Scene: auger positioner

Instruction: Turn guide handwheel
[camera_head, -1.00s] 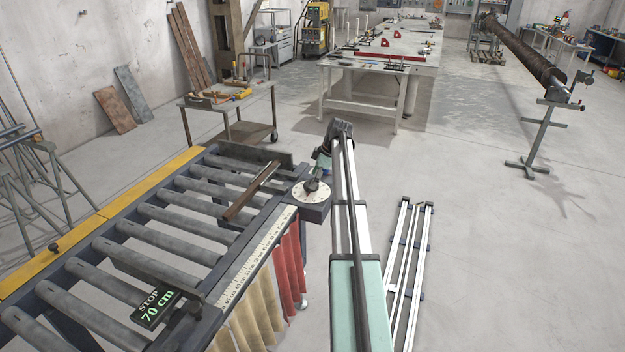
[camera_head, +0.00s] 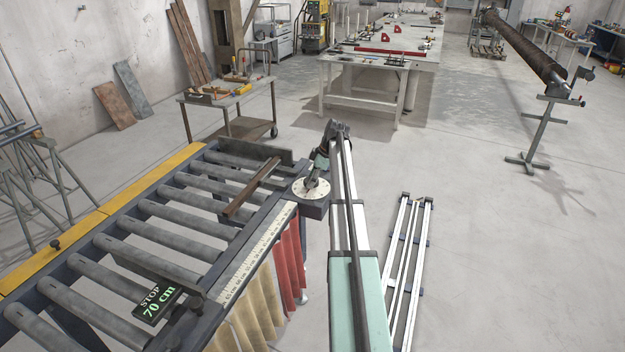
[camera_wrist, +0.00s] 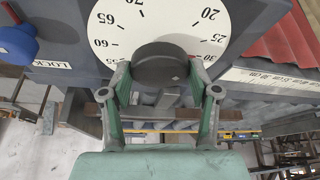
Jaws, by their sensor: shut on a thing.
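The guide handwheel shows in the wrist view as a dark round knob (camera_wrist: 160,64) in front of a white numbered dial (camera_wrist: 172,28). My gripper (camera_wrist: 163,80) has one finger on each side of the knob and is shut on it. The far side of the knob is hidden. In the head view, the white dial (camera_head: 302,193) sits on a dark housing at the far right corner of the roller table, and my gripper (camera_head: 311,184) reaches down onto it. A small red mark shows at the dial's edge near 30.
A blue knob (camera_wrist: 17,44) beside a LOCK label is left of the dial in the wrist view. The roller table (camera_head: 120,207) carries a brown bar (camera_head: 252,188), a ruler strip (camera_head: 258,252) and a display (camera_head: 157,303) reading STOP 70 cm. White rails (camera_head: 408,265) lie on the floor at right.

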